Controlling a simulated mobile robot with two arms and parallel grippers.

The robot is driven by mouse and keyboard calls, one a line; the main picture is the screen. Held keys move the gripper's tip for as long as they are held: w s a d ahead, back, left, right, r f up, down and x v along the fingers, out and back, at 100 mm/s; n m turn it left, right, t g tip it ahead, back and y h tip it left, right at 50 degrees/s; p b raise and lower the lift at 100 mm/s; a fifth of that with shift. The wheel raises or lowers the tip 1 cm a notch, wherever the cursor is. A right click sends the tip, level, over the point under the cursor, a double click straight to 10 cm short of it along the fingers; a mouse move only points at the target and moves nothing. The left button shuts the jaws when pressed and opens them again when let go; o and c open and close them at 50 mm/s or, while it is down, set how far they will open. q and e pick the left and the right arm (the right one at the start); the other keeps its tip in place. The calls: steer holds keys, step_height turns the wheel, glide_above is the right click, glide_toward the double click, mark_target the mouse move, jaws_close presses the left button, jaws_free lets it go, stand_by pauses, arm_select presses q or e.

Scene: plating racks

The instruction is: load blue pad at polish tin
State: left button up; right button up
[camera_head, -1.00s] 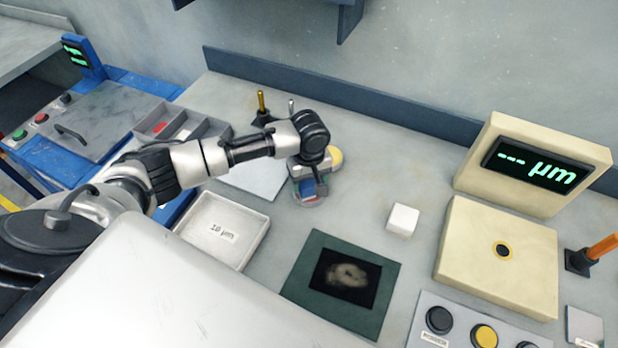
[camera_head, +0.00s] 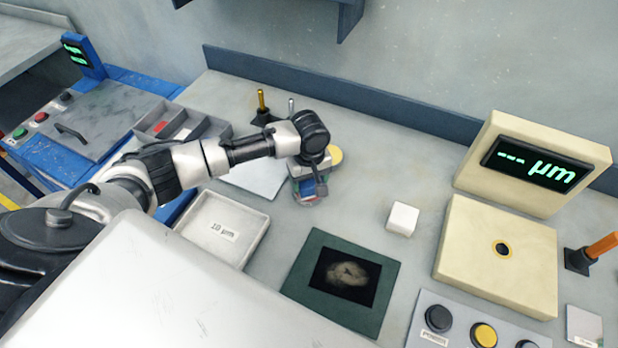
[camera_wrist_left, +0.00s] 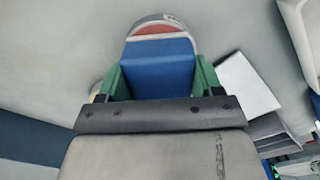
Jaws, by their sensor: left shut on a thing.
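My left gripper (camera_head: 309,180) is low over the bench at the back middle. It is shut on the blue pad (camera_head: 308,188), which shows between its green fingers in the left wrist view (camera_wrist_left: 158,70). The round polish tin (camera_head: 311,201) is right under the pad. In the left wrist view the tin (camera_wrist_left: 160,28) has a pale rim and a red-brown inside, and the pad overlaps it. I cannot tell whether the pad touches the polish. My right gripper is not in view.
A yellow disc (camera_head: 335,155) lies just behind the gripper. A flat pale plate (camera_head: 256,177) and a "10 µm" tray (camera_head: 188,232) are left of it. A dark smudged plate on a green mat (camera_head: 301,290) and a white cube (camera_head: 402,219) lie nearer and right.

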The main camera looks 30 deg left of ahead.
arm_select(q)
steer(key=shift+s+f+p, duration=0.1)
steer(key=shift+p, duration=0.35)
stand_by(1.6)
step_height(320, 180, up, 7)
steer(key=p, duration=0.9)
stand_by(0.7)
